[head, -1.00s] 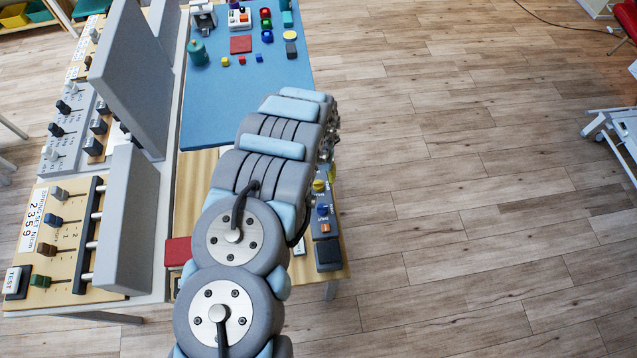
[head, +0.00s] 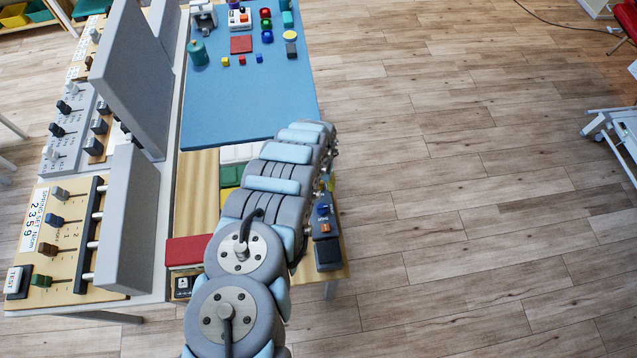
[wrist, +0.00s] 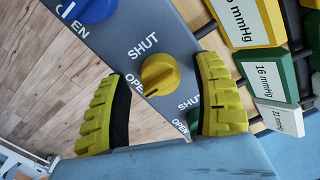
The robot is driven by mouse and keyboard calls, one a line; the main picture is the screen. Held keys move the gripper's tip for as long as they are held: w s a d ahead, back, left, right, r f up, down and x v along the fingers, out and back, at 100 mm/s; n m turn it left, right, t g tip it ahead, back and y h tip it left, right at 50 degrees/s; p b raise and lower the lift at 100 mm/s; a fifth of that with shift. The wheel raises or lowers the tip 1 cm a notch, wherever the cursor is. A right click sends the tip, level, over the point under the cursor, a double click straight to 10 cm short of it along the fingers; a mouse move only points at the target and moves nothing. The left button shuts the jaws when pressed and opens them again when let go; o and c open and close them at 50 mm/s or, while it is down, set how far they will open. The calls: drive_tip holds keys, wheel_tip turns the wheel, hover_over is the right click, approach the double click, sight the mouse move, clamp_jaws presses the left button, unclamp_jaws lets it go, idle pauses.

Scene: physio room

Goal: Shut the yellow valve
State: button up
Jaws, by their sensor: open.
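The yellow valve (wrist: 160,74) is a round knob on a grey panel (wrist: 165,30) in the wrist view. SHUT is printed above it and a partly hidden OPEN to its lower left. A short dark mark shows on the knob's lower left edge, near OPEN. My gripper (wrist: 162,68) is open, with one yellow-padded finger on each side of the knob. Gaps show between both pads and the knob. In the head view my arm hides most of this part of the panel (head: 326,243).
A blue knob (wrist: 92,8) sits beside the yellow one. Another SHUT/OPEN label lies near the right finger. Coloured mmHg blocks (wrist: 240,18) stand close on the right. A red block (head: 187,251) and a blue mat (head: 240,100) lie on the table. Open floor is to the right.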

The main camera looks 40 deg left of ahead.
drive_tip(key=shift+f, duration=0.1)
clamp_jaws()
idle(0.3)
drive_tip(key=shift+m, duration=0.3)
drive_tip(key=m, duration=0.3)
drive_tip(key=shift+f+m+b, duration=0.1)
drive_tip(key=shift+m+b, duration=0.2)
drive_tip(key=shift+b, duration=0.05)
drive_tip(key=m, duration=0.4)
drive_tip(key=shift+m+b, duration=0.3)
drive_tip(key=m, duration=0.4)
drive_tip(key=shift+m, duration=0.3)
drive_tip(key=shift+m+b, duration=0.4)
drive_tip(key=shift+m, duration=1.8)
